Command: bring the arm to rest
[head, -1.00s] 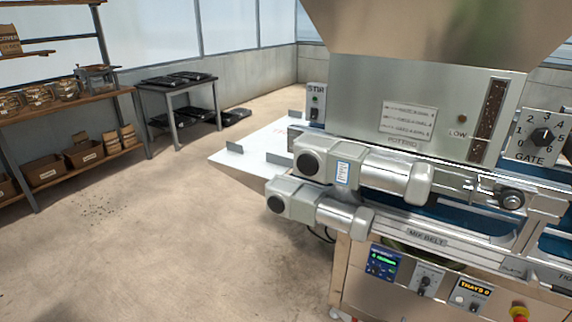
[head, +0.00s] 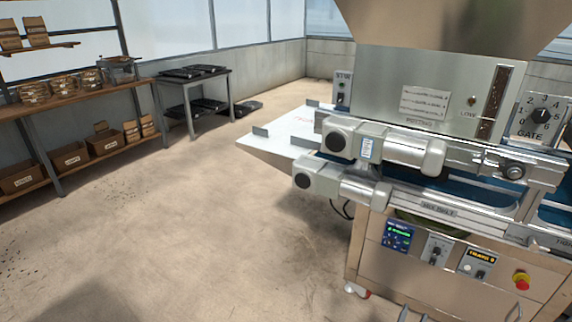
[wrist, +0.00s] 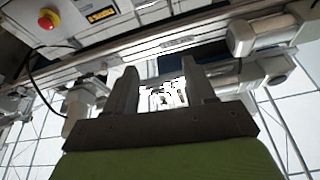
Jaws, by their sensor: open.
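My gripper (wrist: 160,78) shows in the wrist view with its two grey fingers apart and nothing seen between them. A bright patch of background shows through the gap. The tray seeder's rails and motor housings fill the space beyond the fingers in the wrist view; I cannot tell the exact distance. In the head view the tray seeder (head: 400,90) stands at the right, with a hopper on top and a control panel (head: 398,236) low on its front. The arm is not clearly visible in the head view.
A red stop button (head: 521,280) is on the seeder's front; a red button (wrist: 48,19) also shows in the wrist view. A white infeed table (head: 275,145) juts left. Shelving (head: 90,97) and a table with black trays (head: 190,78) stand behind. The floor at left is clear.

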